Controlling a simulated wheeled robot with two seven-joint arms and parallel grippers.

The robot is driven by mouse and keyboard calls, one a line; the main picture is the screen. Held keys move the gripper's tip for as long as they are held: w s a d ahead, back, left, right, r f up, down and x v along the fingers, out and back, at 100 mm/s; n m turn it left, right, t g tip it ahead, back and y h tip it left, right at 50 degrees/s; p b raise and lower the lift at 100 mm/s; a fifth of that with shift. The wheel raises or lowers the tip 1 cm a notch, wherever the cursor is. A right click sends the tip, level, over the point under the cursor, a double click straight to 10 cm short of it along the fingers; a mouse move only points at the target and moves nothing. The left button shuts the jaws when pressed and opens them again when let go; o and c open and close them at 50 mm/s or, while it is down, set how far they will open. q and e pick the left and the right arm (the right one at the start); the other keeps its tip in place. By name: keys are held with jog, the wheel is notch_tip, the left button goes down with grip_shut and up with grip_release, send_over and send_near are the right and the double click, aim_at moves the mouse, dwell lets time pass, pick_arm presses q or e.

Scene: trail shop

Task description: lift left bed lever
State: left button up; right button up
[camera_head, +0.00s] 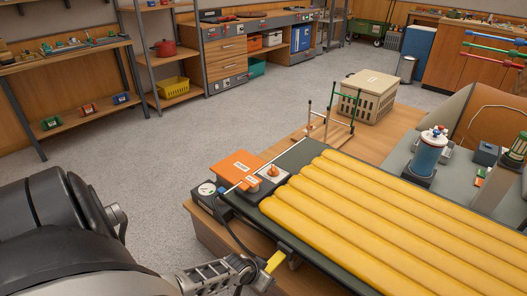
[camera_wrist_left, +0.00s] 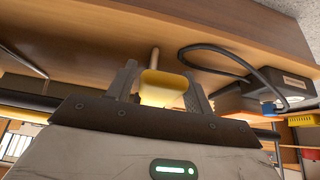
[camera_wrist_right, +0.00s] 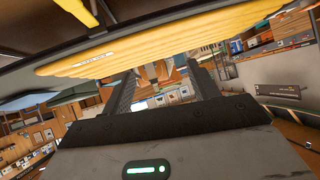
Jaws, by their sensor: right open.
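The left bed lever (camera_head: 274,262) has a yellow grip and sticks out under the near edge of the bed with the yellow padded mattress (camera_head: 370,215). My left gripper (camera_head: 250,272) is at this lever. In the left wrist view, the yellow grip (camera_wrist_left: 163,87) fills the space between the fingers, and the gripper appears shut on it. A thin rod runs from the grip toward the wooden bed base (camera_wrist_left: 90,40). My right gripper (camera_wrist_right: 160,85) is open and empty in its wrist view, below the mattress edge (camera_wrist_right: 150,50). It does not show in the head view.
An orange box (camera_head: 235,168), a gauge box (camera_head: 207,190) and an orange knob (camera_head: 272,170) are at the bed's left corner. A black cable (camera_wrist_left: 215,50) loops beside the lever. A beige crate (camera_head: 368,97) stands behind. Grey floor (camera_head: 150,180) at the left is clear.

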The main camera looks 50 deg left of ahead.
pick_arm(q)
jog(key=shift+o, duration=0.2)
jog(key=shift+r, duration=0.15)
pick_arm(e)
jog(key=shift+r, duration=0.1)
pick_arm(q)
jog(key=shift+s+r+p, duration=0.2)
jog(key=shift+r+p, duration=0.1)
jog(key=shift+p, duration=0.05)
jog(key=p+v, duration=0.6)
jog(key=v, duration=0.9)
pick_arm(e)
jog(key=shift+s+d+r+n+g+h, duration=0.15)
jog(key=shift+d+r, duration=0.2)
jog(key=shift+r, duration=0.25)
jog(key=shift+d+r+n+g+h, duration=0.15)
jog(key=shift+d+r, duration=0.15)
jog(key=shift+r, duration=0.3)
pick_arm(q)
jog(key=shift+s, duration=0.1)
pick_arm(e)
jog(key=shift+s+a, duration=0.1)
jog(key=shift+s, duration=0.05)
